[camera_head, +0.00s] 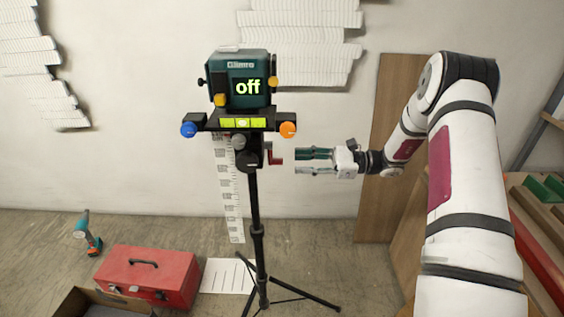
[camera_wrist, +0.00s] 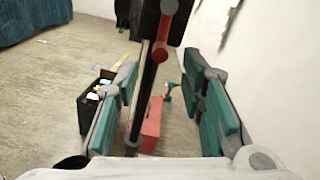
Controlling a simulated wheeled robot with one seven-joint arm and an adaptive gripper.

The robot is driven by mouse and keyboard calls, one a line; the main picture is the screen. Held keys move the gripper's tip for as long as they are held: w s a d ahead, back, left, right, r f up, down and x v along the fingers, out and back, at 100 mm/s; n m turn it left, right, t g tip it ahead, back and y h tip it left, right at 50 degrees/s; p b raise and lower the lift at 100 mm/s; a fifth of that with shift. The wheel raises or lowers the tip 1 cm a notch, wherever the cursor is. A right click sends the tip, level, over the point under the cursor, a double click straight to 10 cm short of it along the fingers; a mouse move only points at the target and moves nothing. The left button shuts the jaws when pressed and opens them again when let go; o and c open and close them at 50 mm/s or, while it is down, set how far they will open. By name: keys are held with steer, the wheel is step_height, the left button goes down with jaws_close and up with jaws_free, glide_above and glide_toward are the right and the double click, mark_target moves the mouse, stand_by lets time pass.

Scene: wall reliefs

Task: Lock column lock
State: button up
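A black tripod (camera_head: 256,215) stands upright with a dark green laser device (camera_head: 240,82) on top, its display reading "off". Below the head plate, the column has dark round knobs (camera_head: 247,160) and a red crank handle (camera_head: 275,155) on its right side. I cannot tell which of these parts is the column lock. My gripper (camera_head: 300,162) is open and empty, just right of the red crank and apart from it. In the wrist view, the open green-padded fingers (camera_wrist: 160,75) point toward the column, and the red crank (camera_wrist: 162,45) shows ahead near the top.
A blue knob (camera_head: 188,130) and an orange knob (camera_head: 288,129) sit at the plate's ends, with a yellow level (camera_head: 243,123) between. A red toolbox (camera_head: 148,275), a drill (camera_head: 88,235) and an open box (camera_head: 95,303) are on the floor. Wooden boards (camera_head: 385,150) lean behind my arm.

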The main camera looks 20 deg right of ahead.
mark_target(281, 162)
steer(key=x, duration=0.6)
steer(key=shift+a, duration=0.2)
jaws_close()
